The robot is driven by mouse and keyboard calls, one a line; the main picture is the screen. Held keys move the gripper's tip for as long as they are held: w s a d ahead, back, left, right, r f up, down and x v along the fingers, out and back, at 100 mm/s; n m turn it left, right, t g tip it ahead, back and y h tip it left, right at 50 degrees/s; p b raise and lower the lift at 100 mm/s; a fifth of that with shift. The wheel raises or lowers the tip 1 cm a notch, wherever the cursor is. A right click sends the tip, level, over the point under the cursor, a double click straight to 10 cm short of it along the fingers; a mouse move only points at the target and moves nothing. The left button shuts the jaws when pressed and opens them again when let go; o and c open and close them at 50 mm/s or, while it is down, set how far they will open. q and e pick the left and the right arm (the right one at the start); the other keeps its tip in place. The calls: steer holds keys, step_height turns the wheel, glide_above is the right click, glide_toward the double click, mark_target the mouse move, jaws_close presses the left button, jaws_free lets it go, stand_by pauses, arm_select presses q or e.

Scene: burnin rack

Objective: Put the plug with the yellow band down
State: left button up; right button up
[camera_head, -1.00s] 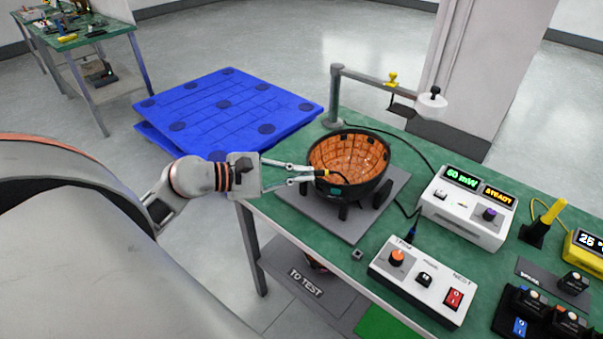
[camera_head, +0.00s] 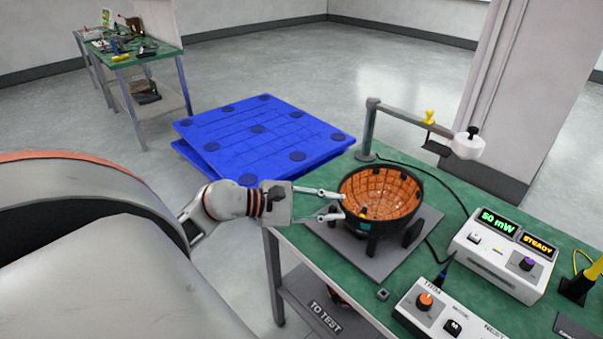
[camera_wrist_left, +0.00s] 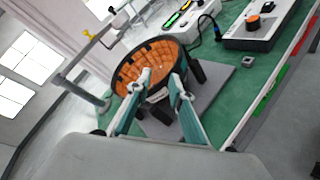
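In the left wrist view the two fingers (camera_wrist_left: 162,80) are also apart in front of the bowl (camera_wrist_left: 125,85), and I cannot make out the plug there. My right gripper is not in view.
The bowl stands on a grey plate (camera_head: 425,232) on the green bench. A post with an arm (camera_head: 405,112) rises behind it. A meter box (camera_head: 502,252) reading STEADY and a trim box (camera_head: 440,310) stand to the right. A blue pallet (camera_head: 260,135) lies on the floor behind.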

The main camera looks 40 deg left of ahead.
arm_select(q)
steer(key=b+v, duration=0.2)
steer(key=v, duration=1)
steer(key=shift+r, duration=0.15)
